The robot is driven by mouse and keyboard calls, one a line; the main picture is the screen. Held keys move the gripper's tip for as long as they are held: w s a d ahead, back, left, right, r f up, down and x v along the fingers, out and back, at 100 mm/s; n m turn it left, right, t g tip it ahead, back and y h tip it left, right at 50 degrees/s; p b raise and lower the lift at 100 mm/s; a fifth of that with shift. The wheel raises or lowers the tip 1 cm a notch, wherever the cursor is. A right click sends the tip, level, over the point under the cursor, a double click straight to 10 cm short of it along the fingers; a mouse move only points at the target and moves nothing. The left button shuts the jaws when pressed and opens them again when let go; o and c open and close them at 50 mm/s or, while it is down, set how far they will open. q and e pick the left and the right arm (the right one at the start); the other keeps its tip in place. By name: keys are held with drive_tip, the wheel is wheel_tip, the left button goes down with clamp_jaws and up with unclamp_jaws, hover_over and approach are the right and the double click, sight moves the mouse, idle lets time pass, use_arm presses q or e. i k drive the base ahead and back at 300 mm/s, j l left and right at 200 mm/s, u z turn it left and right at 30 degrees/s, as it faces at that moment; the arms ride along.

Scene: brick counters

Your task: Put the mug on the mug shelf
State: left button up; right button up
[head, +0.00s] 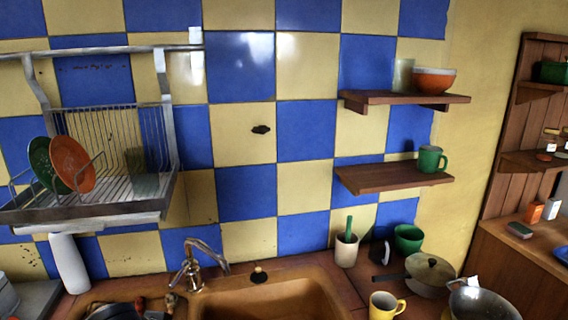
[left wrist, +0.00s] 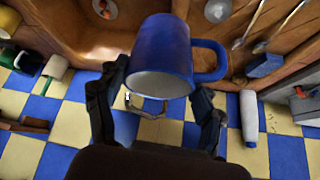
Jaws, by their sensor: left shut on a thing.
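A blue mug (left wrist: 172,52) with its handle to the right is between the fingers of my left gripper (left wrist: 158,105), which is shut on it. A pale round end of the mug faces the left wrist camera. In the head view I cannot make out this mug or my left gripper for sure. A lower wooden wall shelf (head: 370,181) holds a green mug (head: 429,160) near its right end; its left part is bare. A yellow mug (head: 382,307) stands on the counter at the bottom. My right gripper is not in view.
An upper shelf (head: 385,98) holds an orange bowl (head: 434,82) and a pale glass (head: 403,75). A wall dish rack (head: 120,195) with plates hangs at left. A faucet (head: 190,265) rises behind the sink (head: 265,300). A pan (head: 430,272) and pot (head: 482,302) stand at right.

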sight(363, 176)
drive_tip(key=z, duration=0.9)
drive_tip(key=i+l+z, duration=0.3)
drive_tip(key=i+l, duration=0.35)
drive_tip(key=i, duration=0.1)
